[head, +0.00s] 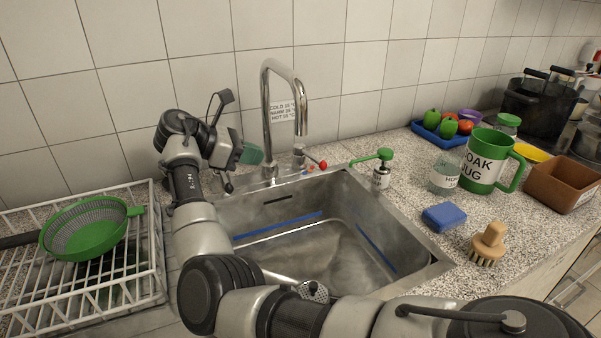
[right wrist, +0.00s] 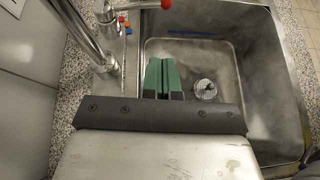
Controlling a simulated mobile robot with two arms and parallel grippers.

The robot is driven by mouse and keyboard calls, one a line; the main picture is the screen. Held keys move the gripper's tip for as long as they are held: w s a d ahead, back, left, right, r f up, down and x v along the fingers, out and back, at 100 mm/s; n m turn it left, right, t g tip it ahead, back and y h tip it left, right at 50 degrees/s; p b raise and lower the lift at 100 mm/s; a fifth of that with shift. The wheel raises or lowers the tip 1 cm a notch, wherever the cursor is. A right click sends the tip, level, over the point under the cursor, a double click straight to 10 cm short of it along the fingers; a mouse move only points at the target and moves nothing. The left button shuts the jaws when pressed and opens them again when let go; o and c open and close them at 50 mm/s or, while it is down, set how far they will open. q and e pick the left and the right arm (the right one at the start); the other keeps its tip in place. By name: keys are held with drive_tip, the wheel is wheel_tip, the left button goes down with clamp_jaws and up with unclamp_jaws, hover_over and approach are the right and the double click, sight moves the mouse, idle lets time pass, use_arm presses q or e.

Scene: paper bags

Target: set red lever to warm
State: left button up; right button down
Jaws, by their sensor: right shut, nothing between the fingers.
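The lever has a red tip (head: 322,165) on a short rod. It points right from a small metal valve body (head: 299,156) beside the tall chrome faucet (head: 268,110) on the sink's back rim. Small coloured marks lie near the lever; I cannot read which one it points at. In the right wrist view the red tip (right wrist: 165,4) is at the top edge, beyond my fingers. My right gripper (head: 252,154) has green fingertips. It is shut and empty, left of the faucet in the head view, apart from the lever. My left gripper is not in view.
A wall label (head: 283,108) lists cold, warm and hot. The sink basin (head: 300,240) is empty apart from its drain. A green soap pump (head: 382,168) stands right of the lever. A white rack (head: 90,270) with a green colander is at the left. A blue sponge (head: 444,216) and brush (head: 489,243) lie right.

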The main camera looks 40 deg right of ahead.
sight(310, 156)
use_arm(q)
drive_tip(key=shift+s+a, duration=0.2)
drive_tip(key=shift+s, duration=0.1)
use_arm(e)
drive_tip(key=s+r+x, duration=0.1)
drive_tip(key=x, duration=1.2)
drive_tip(key=shift+d+r, duration=0.15)
drive_tip(key=shift+d, duration=0.25)
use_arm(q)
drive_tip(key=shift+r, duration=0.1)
